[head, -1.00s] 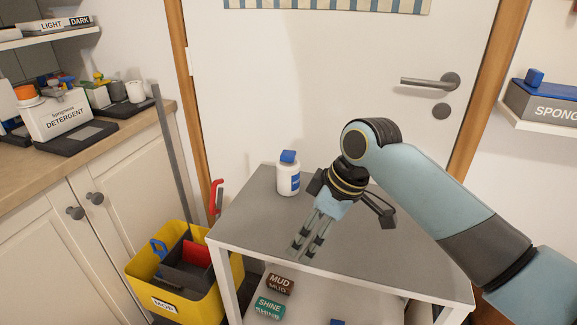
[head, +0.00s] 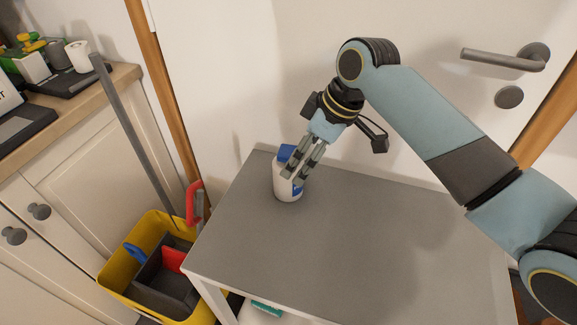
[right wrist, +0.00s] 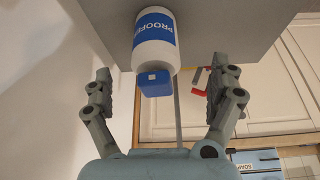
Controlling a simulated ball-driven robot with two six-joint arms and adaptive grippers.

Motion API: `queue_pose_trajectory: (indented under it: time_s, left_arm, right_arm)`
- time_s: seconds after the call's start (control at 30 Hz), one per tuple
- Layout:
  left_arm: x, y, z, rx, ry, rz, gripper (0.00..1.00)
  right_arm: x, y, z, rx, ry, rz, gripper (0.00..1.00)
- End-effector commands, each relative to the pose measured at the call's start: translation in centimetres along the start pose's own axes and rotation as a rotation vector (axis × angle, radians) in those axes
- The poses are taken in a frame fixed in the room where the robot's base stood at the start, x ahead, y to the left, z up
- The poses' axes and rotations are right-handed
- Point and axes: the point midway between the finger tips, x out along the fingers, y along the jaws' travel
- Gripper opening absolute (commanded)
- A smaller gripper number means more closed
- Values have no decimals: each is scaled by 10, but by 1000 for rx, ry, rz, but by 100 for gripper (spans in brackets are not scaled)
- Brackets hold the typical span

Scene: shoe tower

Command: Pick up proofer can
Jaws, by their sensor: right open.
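The proofer can (head: 287,188) is a white can with a blue cap and a blue label. It stands upright near the far left corner of the grey table top (head: 330,250). In the right wrist view the can (right wrist: 153,55) shows its lettering and its cap, between the two spread fingers. My right gripper (head: 297,176) is at the can in the head view and its fingers cover part of it. In the right wrist view the gripper (right wrist: 160,85) is open, with gaps between the can and both fingers. My left gripper is not in view.
A yellow bucket (head: 118,275) with a grey insert stands on the floor left of the table. A red-handled thing (head: 194,203) rises between bucket and table. A counter (head: 75,105) is at the left, a door with a handle (head: 505,60) behind. The table's middle and right are clear.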

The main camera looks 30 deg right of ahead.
Motion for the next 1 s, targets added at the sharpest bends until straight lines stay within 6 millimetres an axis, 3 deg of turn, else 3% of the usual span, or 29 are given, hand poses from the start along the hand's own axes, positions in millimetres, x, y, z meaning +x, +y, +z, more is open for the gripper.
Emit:
queue_pose_trajectory:
  time_s: [0.1,0.23,0.6,0.9,1.0]
  left_arm:
    - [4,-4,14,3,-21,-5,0]
    - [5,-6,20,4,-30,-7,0]
    - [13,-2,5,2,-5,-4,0]
    - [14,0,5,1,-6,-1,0]
    - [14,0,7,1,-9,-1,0]
  right_arm:
    - [22,0,0,2,0,-3,92]
    - [34,0,0,0,0,-1,92]
    - [82,8,-5,0,-1,-1,92]
    - [88,8,-6,-1,0,0,92]
    - [88,8,-6,-1,0,0,80]
